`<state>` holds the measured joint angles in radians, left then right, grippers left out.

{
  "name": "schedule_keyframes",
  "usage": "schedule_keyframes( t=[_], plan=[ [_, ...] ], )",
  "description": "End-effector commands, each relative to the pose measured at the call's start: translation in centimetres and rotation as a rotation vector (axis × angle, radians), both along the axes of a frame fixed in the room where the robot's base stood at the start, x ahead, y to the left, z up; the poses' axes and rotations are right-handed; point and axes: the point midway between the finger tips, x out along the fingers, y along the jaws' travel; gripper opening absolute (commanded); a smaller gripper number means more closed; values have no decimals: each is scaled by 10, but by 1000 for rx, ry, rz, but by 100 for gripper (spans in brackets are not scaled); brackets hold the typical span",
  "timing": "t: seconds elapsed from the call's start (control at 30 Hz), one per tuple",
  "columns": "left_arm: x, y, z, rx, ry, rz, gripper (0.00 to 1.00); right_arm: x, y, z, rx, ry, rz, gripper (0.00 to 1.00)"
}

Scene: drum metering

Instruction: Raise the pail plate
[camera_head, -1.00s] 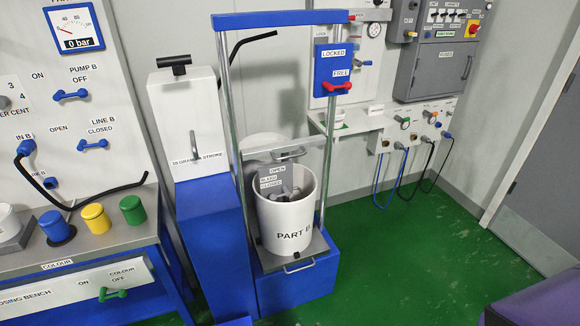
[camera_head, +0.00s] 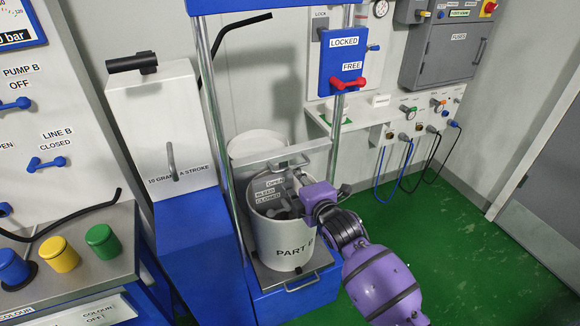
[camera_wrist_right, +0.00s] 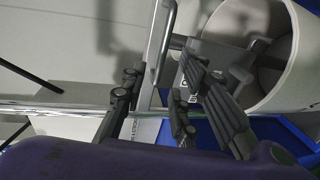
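The white pail (camera_head: 283,240), marked PART B, stands in the blue press frame (camera_head: 204,110). A grey cross plate (camera_head: 262,160) with a bar handle (camera_head: 290,164) spans the posts above the pail. A label reading OPEN, BLEED, CLOSED shows at the pail's mouth. My right gripper (camera_head: 296,183) is over the pail's rim, close to this handle. In the right wrist view, my right gripper (camera_wrist_right: 165,105) has its fingers apart, with the handle bar (camera_wrist_right: 158,60) showing between them. I cannot tell whether they touch it. My left gripper is not in view.
A blue box marked LOCKED and FREE (camera_head: 342,55) with a red lever (camera_head: 348,83) is on the right post. A white pump unit (camera_head: 160,130) stands left of the frame. Hoses (camera_head: 408,165) hang at the right. The green floor (camera_head: 420,240) there is clear.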

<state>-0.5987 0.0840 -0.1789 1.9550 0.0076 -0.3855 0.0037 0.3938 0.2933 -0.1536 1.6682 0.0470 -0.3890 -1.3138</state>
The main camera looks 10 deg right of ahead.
Motion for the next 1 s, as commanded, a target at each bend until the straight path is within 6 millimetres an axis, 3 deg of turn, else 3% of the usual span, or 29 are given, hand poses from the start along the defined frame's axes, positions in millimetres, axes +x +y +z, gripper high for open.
schedule_keyframes(
  t=[0.17,0.4,0.77,1.0],
  plan=[
    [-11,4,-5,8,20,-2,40,29,6,-5,3,0,-1,28],
    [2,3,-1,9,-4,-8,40,59,11,-12,2,0,0,28],
    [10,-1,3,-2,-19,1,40,66,13,-13,4,0,-1,28],
    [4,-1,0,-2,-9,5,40,66,13,-13,4,0,-1,0]
  ],
)
